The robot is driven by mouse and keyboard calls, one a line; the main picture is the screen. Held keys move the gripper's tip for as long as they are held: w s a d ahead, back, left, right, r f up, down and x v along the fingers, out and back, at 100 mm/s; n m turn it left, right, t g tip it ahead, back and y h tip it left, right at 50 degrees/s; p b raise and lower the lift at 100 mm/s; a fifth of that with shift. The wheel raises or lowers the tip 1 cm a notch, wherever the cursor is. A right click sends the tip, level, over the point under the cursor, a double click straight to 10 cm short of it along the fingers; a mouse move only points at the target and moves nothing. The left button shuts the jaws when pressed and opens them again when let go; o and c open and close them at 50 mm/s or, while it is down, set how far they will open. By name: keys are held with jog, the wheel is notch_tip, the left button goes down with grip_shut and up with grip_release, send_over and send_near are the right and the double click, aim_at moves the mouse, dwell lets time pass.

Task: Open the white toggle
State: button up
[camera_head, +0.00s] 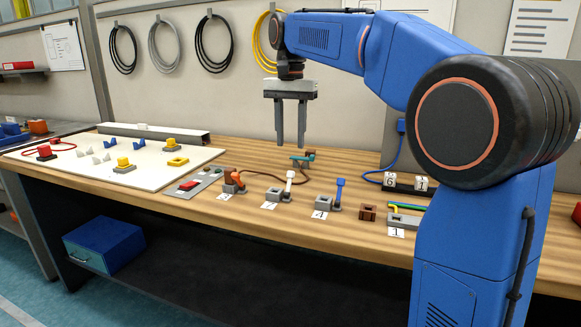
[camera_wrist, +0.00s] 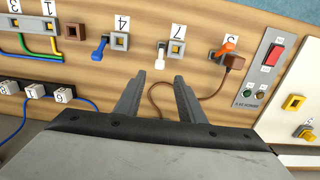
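The white toggle (camera_head: 290,177) stands up from a grey base block (camera_head: 278,194) on the wooden bench, with a numbered card in front. In the wrist view the white toggle (camera_wrist: 160,60) shows just beyond my fingertips, roughly in line with the gap between them. Its grey base (camera_wrist: 176,49) is beside it. My gripper (camera_head: 291,142) points down above the bench, in the air and behind the toggle in the head view. Its two fingers (camera_wrist: 160,80) are apart with nothing between them.
A blue toggle (camera_head: 340,188) and an orange toggle (camera_head: 236,176) flank the white one. A brown plug and cable (camera_wrist: 234,62) lie near the orange toggle. A red switch panel (camera_head: 196,182) and white board (camera_head: 100,160) are left. Numbered blocks (camera_head: 405,183) stand right.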

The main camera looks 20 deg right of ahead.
aim_at(290, 181)
notch_tip(290, 181, down, 9)
jog(key=shift+r, duration=0.1)
dwell(0.3)
jog(key=shift+s, duration=0.1)
grip_shut()
